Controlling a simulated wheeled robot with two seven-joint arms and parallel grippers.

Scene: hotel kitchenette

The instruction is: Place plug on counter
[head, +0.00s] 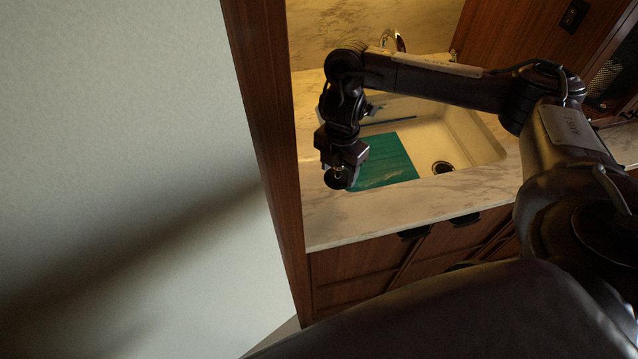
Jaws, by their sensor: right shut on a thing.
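My right gripper (346,170) reaches in from the right and points down over the left part of the marble counter (345,220), by the front left corner of the sink. It is shut on the plug (334,182), a small dark round piece with a pale metallic bit on top. The plug appears just above or at the counter surface; I cannot tell if it touches. The gripper partly hides the plug. My left gripper is not in view.
A pale sink (475,145) with a dark drain (445,168) lies right of the gripper. A teal board (390,165) is at its left side. A faucet (393,40) stands behind. A wooden panel (268,120) borders the counter's left. The front counter strip is clear.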

